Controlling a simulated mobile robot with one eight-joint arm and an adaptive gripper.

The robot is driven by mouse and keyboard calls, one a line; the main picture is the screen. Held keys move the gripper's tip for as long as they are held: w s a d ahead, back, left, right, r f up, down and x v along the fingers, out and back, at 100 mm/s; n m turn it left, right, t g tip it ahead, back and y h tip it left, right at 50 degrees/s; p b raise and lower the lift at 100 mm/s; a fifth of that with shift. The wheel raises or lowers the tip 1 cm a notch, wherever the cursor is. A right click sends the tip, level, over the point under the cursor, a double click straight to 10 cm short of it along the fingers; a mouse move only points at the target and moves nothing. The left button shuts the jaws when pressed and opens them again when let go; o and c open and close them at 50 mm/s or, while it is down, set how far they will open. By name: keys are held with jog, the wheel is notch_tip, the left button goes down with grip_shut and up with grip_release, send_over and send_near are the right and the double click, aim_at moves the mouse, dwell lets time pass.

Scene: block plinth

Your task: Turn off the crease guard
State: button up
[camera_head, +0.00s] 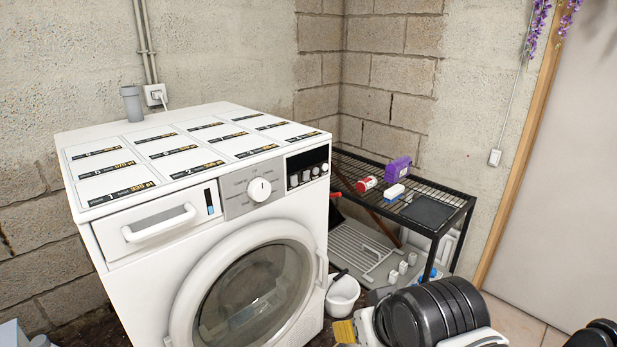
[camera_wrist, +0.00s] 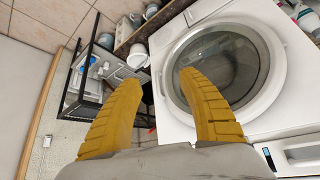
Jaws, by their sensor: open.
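A white washing machine (camera_head: 150,235) stands at the left of the head view. Its front panel has a round white dial (camera_head: 259,189), a dark display (camera_head: 307,160) and a row of small white buttons (camera_head: 306,175) under the display. No crease guard label can be read, so I cannot tell which control it is or its state. My gripper (camera_head: 345,331) is low at the front, right of the round door. In the wrist view my gripper (camera_wrist: 159,78) has its two yellow fingers apart and empty, with the door (camera_wrist: 225,70) beyond; the gripper hides much of the panel there.
A white bucket (camera_head: 342,294) is on the floor beside the washer. The space before the control panel looks clear.

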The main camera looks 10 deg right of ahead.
jog(key=shift+w+a+r, duration=0.1)
jog(key=shift+w+r, duration=0.1)
jog(key=shift+w, duration=0.05)
jog(key=c, duration=0.5)
jog(key=w+r+m+y+p, duration=0.1)
jog(key=w, duration=0.1)
jog(key=w+a+r+m+y+p, duration=0.1)
jog(key=w, duration=0.2)
jog(key=w+r+m+y+p, duration=0.1)
jog(key=w+r+p, duration=0.1)
jog(key=shift+w+a+m, duration=0.2)
jog(key=shift+w+m, duration=0.05)
jog(key=shift+m, duration=0.15)
grip_shut()
jog(key=w+d+r+m+t+y+p, duration=0.2)
jog(key=w+d+r+m+t+p, duration=0.1)
jog(key=w, duration=0.4)
jog(key=w+d+r+m+t+y+p, duration=0.2)
jog(key=w+d+r+m+t+p, duration=0.1)
jog(key=w, duration=0.5)
jog(key=d+r+m+p, duration=0.1)
jog(key=d+r+m, duration=0.1)
jog(key=d, duration=0.1)
jog(key=shift+w+d+t+y, duration=0.2)
jog(key=shift+d+t+y, duration=0.1)
jog(key=shift+d, duration=0.05)
